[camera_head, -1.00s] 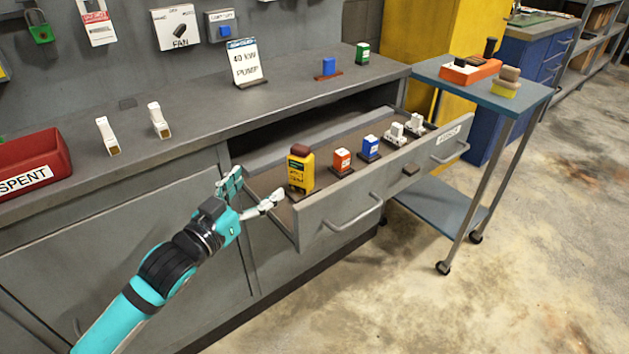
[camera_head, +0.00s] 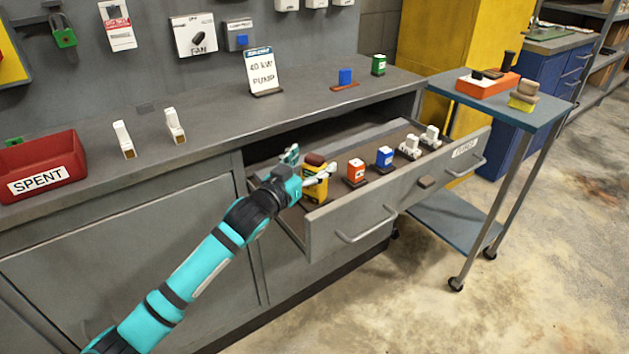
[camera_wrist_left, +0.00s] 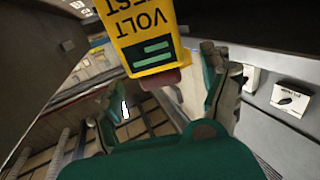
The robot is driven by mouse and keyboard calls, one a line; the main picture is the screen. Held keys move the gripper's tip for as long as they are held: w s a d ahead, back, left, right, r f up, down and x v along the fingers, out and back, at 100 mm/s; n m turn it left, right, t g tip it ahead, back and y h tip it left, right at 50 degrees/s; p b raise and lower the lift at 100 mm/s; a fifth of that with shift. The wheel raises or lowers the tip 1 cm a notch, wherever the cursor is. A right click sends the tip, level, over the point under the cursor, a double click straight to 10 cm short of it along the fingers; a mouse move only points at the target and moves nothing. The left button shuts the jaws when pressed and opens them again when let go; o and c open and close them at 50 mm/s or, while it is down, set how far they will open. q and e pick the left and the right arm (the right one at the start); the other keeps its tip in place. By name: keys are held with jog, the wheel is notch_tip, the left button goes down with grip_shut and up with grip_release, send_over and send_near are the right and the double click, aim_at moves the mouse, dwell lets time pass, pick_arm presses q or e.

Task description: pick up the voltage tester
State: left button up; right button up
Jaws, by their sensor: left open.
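The voltage tester (camera_head: 316,186) is a yellow block with a brown-red top. It stands upright at the near left end of the open drawer (camera_head: 352,218). In the left wrist view the tester (camera_wrist_left: 139,28) appears upside down, its "VOLT TEST" label toward the camera. My left gripper (camera_head: 306,167) is open, with its fingers at the tester's upper part, one on either side in the head view. In the left wrist view my gripper (camera_wrist_left: 163,92) shows the tester between and ahead of its spread fingers. Contact cannot be told. My right gripper is not in view.
The counter edge lies behind the drawer. A red SPENT bin (camera_head: 40,163) is on the counter at left; a blue cart (camera_head: 525,110) stands right.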

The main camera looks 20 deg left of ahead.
pick_arm(q)
jog(key=shift+x, duration=1)
jog(key=shift+a, duration=0.1)
jog(key=shift+c, duration=0.3)
jog(key=shift+r, duration=0.1)
grip_shut()
